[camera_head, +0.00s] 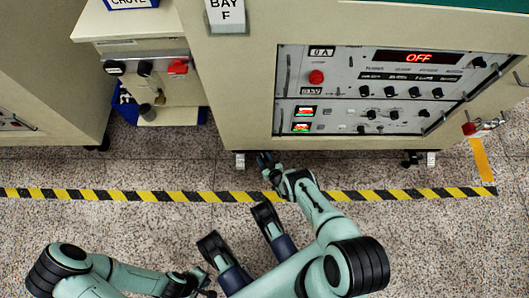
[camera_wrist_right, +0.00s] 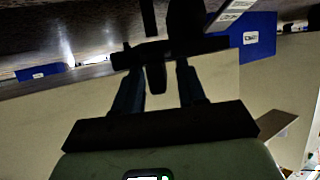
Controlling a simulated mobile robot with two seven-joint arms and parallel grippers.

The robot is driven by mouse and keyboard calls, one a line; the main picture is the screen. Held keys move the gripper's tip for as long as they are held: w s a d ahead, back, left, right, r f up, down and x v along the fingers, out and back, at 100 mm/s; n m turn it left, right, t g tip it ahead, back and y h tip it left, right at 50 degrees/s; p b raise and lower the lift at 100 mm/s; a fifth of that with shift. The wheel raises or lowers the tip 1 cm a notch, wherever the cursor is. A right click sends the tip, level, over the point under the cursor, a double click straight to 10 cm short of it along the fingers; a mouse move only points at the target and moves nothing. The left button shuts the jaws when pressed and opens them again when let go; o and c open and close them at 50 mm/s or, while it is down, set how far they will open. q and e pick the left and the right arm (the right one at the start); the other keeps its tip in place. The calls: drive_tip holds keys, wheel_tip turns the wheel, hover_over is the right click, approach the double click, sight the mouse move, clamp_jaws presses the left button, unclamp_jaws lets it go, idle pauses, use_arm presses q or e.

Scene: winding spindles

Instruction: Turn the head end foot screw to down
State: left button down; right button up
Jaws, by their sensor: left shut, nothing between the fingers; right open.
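The dark foot screw (camera_wrist_right: 170,50) shows in the right wrist view as a crossbar with a stem, in shadow under the cabinet. My right gripper (camera_wrist_right: 160,68) is open, with one finger on each side of the lower stem and its tips close to the crossbar. I cannot tell whether they touch. In the head view my right gripper (camera_head: 268,165) is at the cabinet's left front foot and hides most of that screw. A white tag (camera_head: 240,160) hangs beside it. My left gripper (camera_head: 203,284) is shut and empty, low over the floor and far from the cabinet.
The cabinet (camera_head: 240,90) has a control panel reading OFF (camera_head: 418,58). Another foot screw (camera_head: 410,160) with a white tag (camera_head: 432,159) is at its right. A striped floor line (camera_head: 120,195) runs in front. A smaller bench (camera_head: 150,40) stands left. Floor between is clear.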

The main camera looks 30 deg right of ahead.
clamp_jaws()
drive_tip(key=shift+m+h, duration=0.5)
drive_tip(key=m+h, duration=0.1)
drive_tip(key=h, duration=0.1)
drive_tip(key=m+g+h, duration=0.1)
drive_tip(key=m+h, duration=0.1)
drive_tip(key=shift+a+f+m, duration=0.1)
drive_tip(key=shift+a+m, duration=0.1)
drive_tip(key=shift+m, duration=0.1)
drive_tip(key=shift+m+g+h, duration=1.2)
drive_tip(key=shift+m+h, duration=0.3)
unclamp_jaws()
